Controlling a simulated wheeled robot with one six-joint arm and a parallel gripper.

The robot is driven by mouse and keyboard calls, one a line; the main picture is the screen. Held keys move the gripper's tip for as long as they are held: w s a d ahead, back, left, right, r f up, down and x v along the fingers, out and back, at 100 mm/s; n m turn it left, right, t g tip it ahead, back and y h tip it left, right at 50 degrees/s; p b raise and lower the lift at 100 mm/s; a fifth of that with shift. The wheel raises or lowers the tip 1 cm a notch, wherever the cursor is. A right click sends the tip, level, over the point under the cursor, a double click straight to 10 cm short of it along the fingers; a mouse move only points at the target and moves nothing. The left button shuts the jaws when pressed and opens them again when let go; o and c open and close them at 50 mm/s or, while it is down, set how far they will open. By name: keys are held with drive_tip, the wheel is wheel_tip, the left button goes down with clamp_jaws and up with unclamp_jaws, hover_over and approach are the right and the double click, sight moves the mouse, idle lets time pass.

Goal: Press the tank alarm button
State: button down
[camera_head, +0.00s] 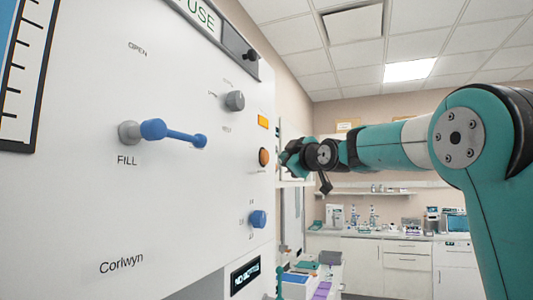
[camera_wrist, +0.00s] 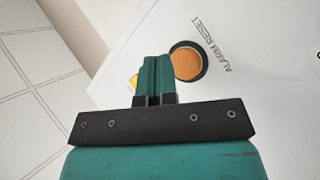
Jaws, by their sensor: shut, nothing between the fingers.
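The alarm button is a round orange button (camera_head: 263,157) with a dark rim on the white panel (camera_head: 190,220) at the left. In the wrist view the orange button (camera_wrist: 187,62) sits beside the words "ALARM RESET". My gripper (camera_head: 284,160) is just right of the button in the head view. In the wrist view my gripper (camera_wrist: 155,62) is shut and empty, its fingertips beside the button's left edge in the picture. Whether the fingertips touch the panel or button cannot be told.
A square yellow-orange lamp (camera_head: 262,121) is above the button, and a blue knob (camera_head: 258,218) is below it. A blue FILL lever (camera_head: 170,132) and a grey knob (camera_head: 235,100) stick out of the panel. Lab counters (camera_head: 400,238) stand behind.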

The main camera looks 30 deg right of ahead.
drive_tip(key=shift+w+a, duration=0.55)
drive_tip(key=shift+w, duration=0.15)
drive_tip(key=shift+w+a, duration=0.1)
idle(1.5)
drive_tip(key=shift+w+a, duration=0.15)
drive_tip(key=shift+w, duration=0.1)
drive_tip(key=shift+w+a, duration=0.35)
drive_tip(key=shift+w, duration=0.05)
idle(0.8)
drive_tip(key=shift+s+d+f, duration=0.1)
idle(0.3)
drive_tip(key=shift+s+d+b, duration=0.5)
drive_tip(key=shift+s+b, duration=0.1)
drive_tip(key=shift+b, duration=0.1)
drive_tip(key=shift+s+d+b, duration=0.6)
drive_tip(key=shift+s+d, duration=0.15)
drive_tip(key=shift+s, duration=0.25)
drive_tip(key=shift+s+d+b, duration=0.6)
drive_tip(key=shift+s+d, duration=0.15)
drive_tip(key=shift+s, duration=0.25)
